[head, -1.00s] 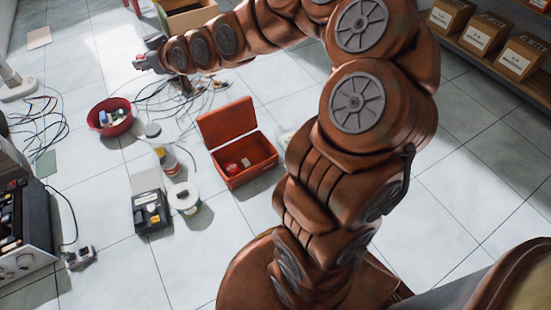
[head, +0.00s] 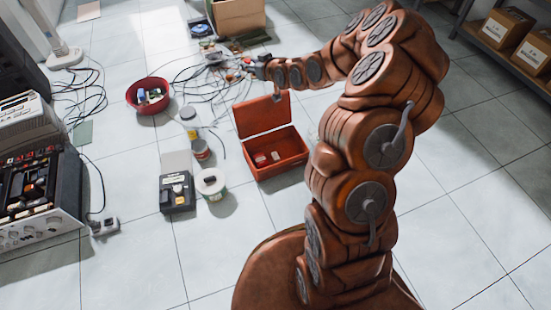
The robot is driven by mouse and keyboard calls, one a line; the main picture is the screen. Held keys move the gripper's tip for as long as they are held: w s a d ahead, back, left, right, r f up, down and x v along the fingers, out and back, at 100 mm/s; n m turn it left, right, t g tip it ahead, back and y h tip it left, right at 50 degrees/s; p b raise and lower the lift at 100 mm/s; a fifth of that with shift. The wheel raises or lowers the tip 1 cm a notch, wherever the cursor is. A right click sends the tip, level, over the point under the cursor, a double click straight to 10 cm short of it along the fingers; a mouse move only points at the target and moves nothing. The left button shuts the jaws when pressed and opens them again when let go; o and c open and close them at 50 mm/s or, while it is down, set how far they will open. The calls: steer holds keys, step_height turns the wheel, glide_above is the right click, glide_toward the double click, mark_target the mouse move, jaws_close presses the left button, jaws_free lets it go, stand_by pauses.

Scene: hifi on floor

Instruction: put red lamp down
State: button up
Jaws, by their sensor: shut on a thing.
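My gripper (head: 259,68) is at the end of my outstretched arm, at the upper middle of the head view, beyond the open red toolbox. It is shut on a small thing. A bit of red at its tip, which I take to be the red lamp (head: 247,62), shows there, too small to make out its shape. The fingers hide most of it. The gripper appears over or near a tangle of cables (head: 205,75); its height above the floor is unclear.
The red toolbox (head: 283,165) stands open below my arm. A red bowl (head: 150,108) with small items is to the left. Cans, a white-lidded tub (head: 210,182) and a black case (head: 177,195) stand nearer. A cardboard box (head: 238,18) is behind.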

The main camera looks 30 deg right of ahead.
steer(key=s+d+f, duration=0.1)
steer(key=d+f, duration=0.2)
steer(key=f, duration=0.6)
steer(key=s+d+f, duration=0.1)
steer(key=d+f, duration=0.1)
steer(key=f, duration=0.7)
steer(key=s+a+f+n+y+b, duration=0.1)
steer(key=s+f, duration=0.4)
steer(key=f, duration=0.4)
steer(key=s+f+n+y+b, duration=0.1)
steer(key=s+f, duration=0.3)
steer(key=f, duration=0.6)
steer(key=w+d+f+b, duration=0.2)
steer(key=w+d+b, duration=0.1)
steer(key=d, duration=0.4)
steer(key=w+d+f+b, duration=0.3)
steer(key=d+b, duration=0.1)
steer(key=d, duration=0.2)
steer(key=shift+w+d+g+b, duration=0.2)
steer(key=shift+d+g+b, duration=0.1)
steer(key=shift+d, duration=0.1)
steer(key=shift+f+p, duration=0.3)
steer(key=shift+f, duration=0.1)
